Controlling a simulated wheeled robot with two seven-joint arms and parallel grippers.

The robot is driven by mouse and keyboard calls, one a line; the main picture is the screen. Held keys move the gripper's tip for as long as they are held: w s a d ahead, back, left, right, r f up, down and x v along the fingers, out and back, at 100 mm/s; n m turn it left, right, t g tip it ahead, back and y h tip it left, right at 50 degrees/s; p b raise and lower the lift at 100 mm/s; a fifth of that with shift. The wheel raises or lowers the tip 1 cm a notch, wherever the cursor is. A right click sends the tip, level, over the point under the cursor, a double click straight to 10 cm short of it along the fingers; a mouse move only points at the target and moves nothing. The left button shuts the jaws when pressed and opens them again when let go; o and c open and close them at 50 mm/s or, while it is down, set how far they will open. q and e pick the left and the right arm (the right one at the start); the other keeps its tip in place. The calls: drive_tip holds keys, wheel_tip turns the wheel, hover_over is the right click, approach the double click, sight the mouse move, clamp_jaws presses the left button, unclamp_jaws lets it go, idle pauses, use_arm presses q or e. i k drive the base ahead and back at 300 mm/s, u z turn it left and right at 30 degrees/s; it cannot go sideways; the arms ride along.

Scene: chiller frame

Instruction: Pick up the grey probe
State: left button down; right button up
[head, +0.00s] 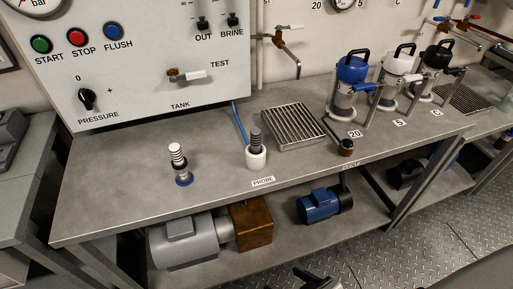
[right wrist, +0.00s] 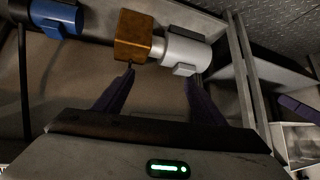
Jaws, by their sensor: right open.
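The grey probe (head: 255,136) stands upright in a white cup-like holder (head: 256,158) on the steel bench, behind the PROBE label (head: 262,181). A blue cable (head: 240,122) rises beside it. My right gripper (right wrist: 160,80) is open and empty in the right wrist view, with its two dark fingers apart. That view looks at the equipment under the bench; the probe does not show there. A dark part at the bottom edge of the head view, probably my right gripper, is well below and in front of the probe. My left gripper is not in view.
A ribbed fitting (head: 178,158) on a blue base stands left of the probe. Motors and a copper box (head: 250,224) sit below the bench.

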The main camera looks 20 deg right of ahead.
sight(255, 133)
drive_tip(key=z, duration=0.85)
drive_tip(key=k, duration=0.6)
drive_tip(key=u, duration=0.1)
